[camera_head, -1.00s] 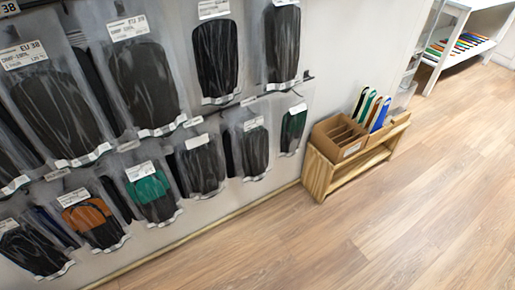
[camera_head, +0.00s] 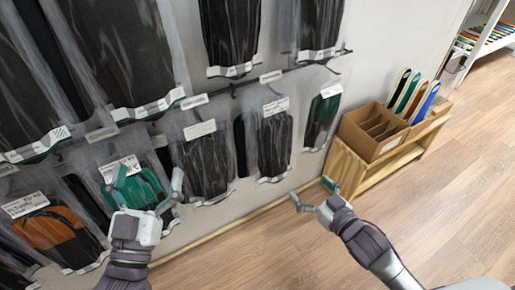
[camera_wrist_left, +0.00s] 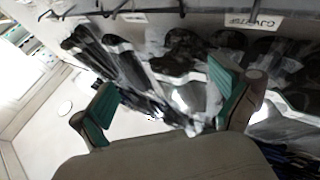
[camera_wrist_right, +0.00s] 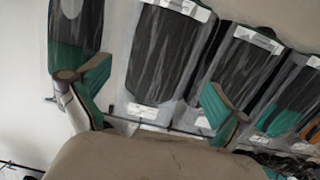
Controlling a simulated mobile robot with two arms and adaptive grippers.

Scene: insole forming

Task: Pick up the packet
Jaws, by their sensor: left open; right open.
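Clear packets with dark insoles hang in rows on the wall; which one the task means cannot be told. A green-and-black packet (camera_head: 140,190) hangs in the lower row, partly hidden by my open left gripper (camera_head: 148,182). An orange-and-black packet (camera_head: 52,232) hangs to its left. Black packets (camera_head: 203,162) and (camera_head: 273,142) hang to its right, and a dark green packet (camera_head: 322,115) is at the row's right end. My right gripper (camera_head: 312,192) is open and empty, below that end packet and in front of the wall. Packets (camera_wrist_right: 165,55) also show in the right wrist view.
A low wooden shelf (camera_head: 385,168) with a cardboard box (camera_head: 372,135) and several coloured insoles (camera_head: 408,95) stands right of the packets. A white shelf (camera_head: 490,20) is at the far right. Wooden floor (camera_head: 450,200) is open at the right.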

